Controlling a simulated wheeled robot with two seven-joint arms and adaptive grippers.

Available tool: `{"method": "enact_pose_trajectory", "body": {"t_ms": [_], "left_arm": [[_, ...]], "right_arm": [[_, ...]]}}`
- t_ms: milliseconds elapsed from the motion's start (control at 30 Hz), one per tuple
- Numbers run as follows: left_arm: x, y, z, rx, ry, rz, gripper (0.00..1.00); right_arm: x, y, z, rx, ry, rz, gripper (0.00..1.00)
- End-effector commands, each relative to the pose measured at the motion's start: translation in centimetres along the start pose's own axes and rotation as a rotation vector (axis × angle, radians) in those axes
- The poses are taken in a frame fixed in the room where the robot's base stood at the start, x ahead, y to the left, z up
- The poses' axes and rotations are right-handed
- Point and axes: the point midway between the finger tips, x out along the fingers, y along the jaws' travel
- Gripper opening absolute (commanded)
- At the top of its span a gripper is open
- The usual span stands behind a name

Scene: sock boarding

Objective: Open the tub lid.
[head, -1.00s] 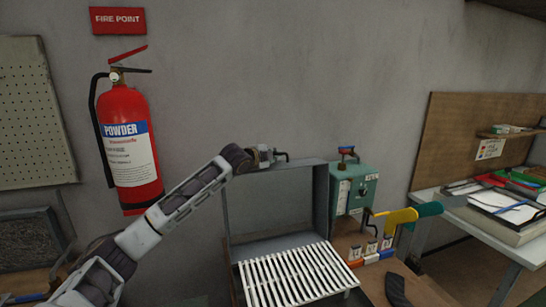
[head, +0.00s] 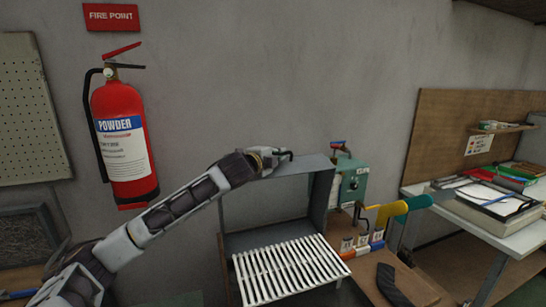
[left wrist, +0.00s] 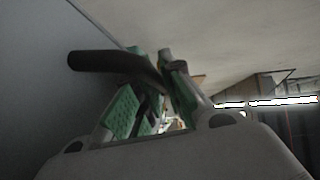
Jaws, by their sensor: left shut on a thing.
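The grey metal tub (head: 225,265) stands on the bench with a rack of white slats (head: 290,273) at its front. Its lid (head: 322,195) stands raised at the back, its hollow side facing me. My left gripper (head: 278,156) is at the lid's top edge and is shut on the dark lid handle. In the left wrist view the curved dark handle (left wrist: 105,62) runs in between the fingers (left wrist: 163,85). The exact grip is dim there. My right gripper is in neither view.
A green control box (head: 352,187) stands right of the lid. Coloured paddle shapes (head: 390,212) stand in front of it. A dark curved object (head: 395,283) lies on the bench. A fire extinguisher (head: 124,150) hangs on the wall behind my left arm.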

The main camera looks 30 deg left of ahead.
Motion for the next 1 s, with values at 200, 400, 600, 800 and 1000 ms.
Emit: {"method": "enact_pose_trajectory", "body": {"t_ms": [200, 400, 600, 800, 1000], "left_arm": [[-1.1, 0.6, -1.2, 0.03, 0.0, -0.024, 0.0], [-1.2, 0.5, -1.3, 0.032, 0.0, -0.027, 0.0], [-1.2, 0.5, -1.3, 0.031, 0.0, -0.027, 0.19], [-1.2, 0.4, -1.3, 0.031, 0.0, -0.029, 0.19], [-1.3, 0.3, -1.3, 0.031, 0.0, -0.031, 0.19]], "right_arm": [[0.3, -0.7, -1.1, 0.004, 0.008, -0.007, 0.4], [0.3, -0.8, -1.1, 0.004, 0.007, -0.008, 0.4], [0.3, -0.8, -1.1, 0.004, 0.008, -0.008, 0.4], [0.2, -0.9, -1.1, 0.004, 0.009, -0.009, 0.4], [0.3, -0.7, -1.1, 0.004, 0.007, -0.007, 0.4]]}}
